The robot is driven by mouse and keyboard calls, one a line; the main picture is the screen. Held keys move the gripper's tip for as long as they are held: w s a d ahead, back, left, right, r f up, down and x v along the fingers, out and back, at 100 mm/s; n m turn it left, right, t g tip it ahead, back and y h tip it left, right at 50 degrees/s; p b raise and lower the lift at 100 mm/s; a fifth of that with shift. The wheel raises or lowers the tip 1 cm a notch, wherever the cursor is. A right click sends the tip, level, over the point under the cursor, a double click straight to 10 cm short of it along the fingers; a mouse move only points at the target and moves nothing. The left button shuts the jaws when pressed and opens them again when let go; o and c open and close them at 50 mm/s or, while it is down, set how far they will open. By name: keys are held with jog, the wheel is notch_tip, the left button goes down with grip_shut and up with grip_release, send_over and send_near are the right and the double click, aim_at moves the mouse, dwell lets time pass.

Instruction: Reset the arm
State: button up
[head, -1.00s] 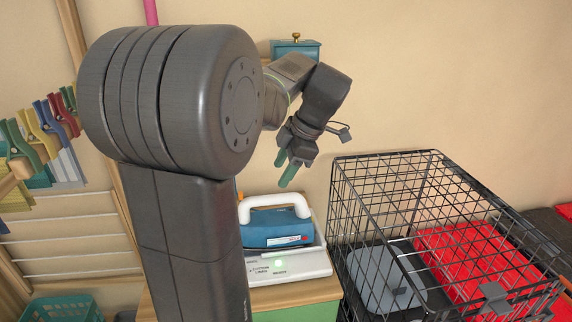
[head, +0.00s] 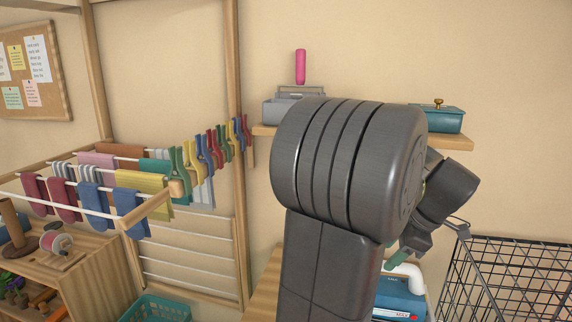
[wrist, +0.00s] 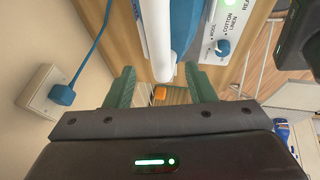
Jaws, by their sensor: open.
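My gripper (wrist: 161,88) is open and empty in the wrist view, its two green fingers spread apart. In the head view my arm fills the middle, and only part of my gripper (head: 392,258) shows behind it at the lower right. The blue iron with a white handle (head: 400,296) is just below the gripper, partly hidden by my arm. In the wrist view the iron's white handle (wrist: 158,45) lies beyond the fingers, and I see nothing between them that they grip.
A black wire crate (head: 510,275) stands at the right. A wall shelf (head: 440,141) holds a teal box (head: 436,118) and a grey caddy (head: 290,105). A drying rack with cloths (head: 100,190) and a wooden cubby (head: 75,280) are at the left. A wall socket (wrist: 45,92) has a blue plug.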

jog(key=p+x, duration=0.1)
jog(key=x, duration=0.6)
jog(key=shift+f, duration=0.1)
jog(key=shift+b, duration=0.4)
